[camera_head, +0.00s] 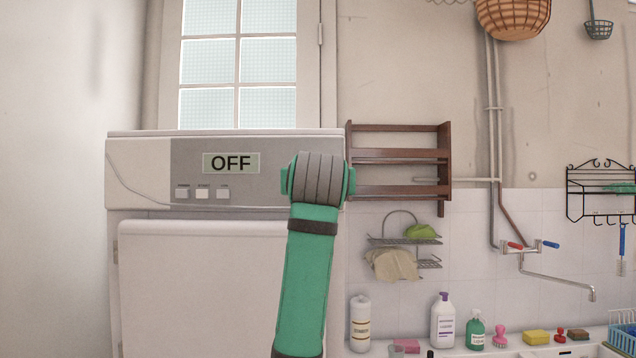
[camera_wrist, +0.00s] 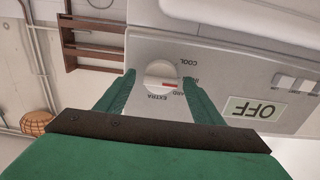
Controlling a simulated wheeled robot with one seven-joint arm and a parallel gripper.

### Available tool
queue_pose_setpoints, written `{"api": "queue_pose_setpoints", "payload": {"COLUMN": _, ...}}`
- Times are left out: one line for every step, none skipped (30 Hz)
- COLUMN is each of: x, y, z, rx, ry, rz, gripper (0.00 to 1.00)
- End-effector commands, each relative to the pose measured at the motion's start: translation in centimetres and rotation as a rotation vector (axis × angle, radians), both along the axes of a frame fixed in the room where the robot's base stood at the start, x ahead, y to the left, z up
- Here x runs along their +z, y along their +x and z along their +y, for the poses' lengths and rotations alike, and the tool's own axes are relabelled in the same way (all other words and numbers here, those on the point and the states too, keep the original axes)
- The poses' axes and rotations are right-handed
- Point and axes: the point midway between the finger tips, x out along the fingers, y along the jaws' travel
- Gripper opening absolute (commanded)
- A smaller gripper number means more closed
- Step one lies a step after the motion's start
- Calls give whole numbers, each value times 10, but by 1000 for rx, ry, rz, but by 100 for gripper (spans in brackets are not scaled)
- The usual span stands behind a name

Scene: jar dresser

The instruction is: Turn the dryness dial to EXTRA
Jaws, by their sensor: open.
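The dryness dial (camera_wrist: 158,74) is a round white knob with a red pointer mark on the grey panel, in the middle of the wrist view. Its red mark lies toward the right side of the knob. The upside-down word EXTRA (camera_wrist: 162,97) is printed just below the knob, part of another label ending in ARD beside it, and COOL above right. My gripper (camera_wrist: 158,78) is open, its green fingers on either side of the dial. I cannot tell whether they touch it.
The machine's panel (camera_head: 138,160) has a display reading OFF (camera_head: 231,163) and several small buttons (camera_head: 202,192) left of my arm. A brown wall rack (camera_head: 400,128) is close on the right. Bottles and a sink lie lower right.

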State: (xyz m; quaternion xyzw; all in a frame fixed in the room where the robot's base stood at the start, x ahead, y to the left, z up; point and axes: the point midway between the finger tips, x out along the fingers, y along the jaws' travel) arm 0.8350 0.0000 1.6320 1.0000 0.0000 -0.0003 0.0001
Motion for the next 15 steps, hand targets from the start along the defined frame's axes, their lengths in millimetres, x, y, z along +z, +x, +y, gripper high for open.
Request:
{"api": "queue_pose_setpoints", "payload": {"x": 0, "y": 0, "z": 0, "rx": 0, "ry": 0, "rz": 0, "gripper": 61}}
{"api": "queue_pose_setpoints", "payload": {"x": 0, "y": 0, "z": 0, "rx": 0, "ry": 0, "rz": 0, "gripper": 61}}
{"api": "queue_pose_setpoints", "payload": {"x": 0, "y": 0, "z": 0, "rx": 0, "ry": 0, "rz": 0, "gripper": 61}}
{"api": "queue_pose_setpoints", "payload": {"x": 0, "y": 0, "z": 0, "rx": 0, "ry": 0, "rz": 0, "gripper": 61}}
{"api": "queue_pose_setpoints", "payload": {"x": 0, "y": 0, "z": 0, "rx": 0, "ry": 0, "rz": 0, "gripper": 61}}
{"api": "queue_pose_setpoints", "payload": {"x": 0, "y": 0, "z": 0, "rx": 0, "ry": 0, "rz": 0, "gripper": 59}}
{"api": "queue_pose_setpoints", "payload": {"x": 0, "y": 0, "z": 0, "rx": 0, "ry": 0, "rz": 0, "gripper": 52}}
{"api": "queue_pose_setpoints", "payload": {"x": 0, "y": 0, "z": 0, "rx": 0, "ry": 0, "rz": 0, "gripper": 45}}
{"api": "queue_pose_setpoints", "payload": {"x": 0, "y": 0, "z": 0, "rx": 0, "ry": 0, "rz": 0, "gripper": 35}}
{"api": "queue_pose_setpoints", "payload": {"x": 0, "y": 0, "z": 0, "rx": 0, "ry": 0, "rz": 0, "gripper": 28}}
{"api": "queue_pose_setpoints", "payload": {"x": 0, "y": 0, "z": 0, "rx": 0, "ry": 0, "rz": 0, "gripper": 21}}
{"api": "queue_pose_setpoints", "payload": {"x": 0, "y": 0, "z": 0, "rx": 0, "ry": 0, "rz": 0, "gripper": 20}}
{"api": "queue_pose_setpoints", "payload": {"x": 0, "y": 0, "z": 0, "rx": 0, "ry": 0, "rz": 0, "gripper": 20}}
{"api": "queue_pose_setpoints", "payload": {"x": 0, "y": 0, "z": 0, "rx": 0, "ry": 0, "rz": 0, "gripper": 20}}
{"api": "queue_pose_setpoints", "payload": {"x": 0, "y": 0, "z": 0, "rx": 0, "ry": 1, "rz": 0, "gripper": 20}}
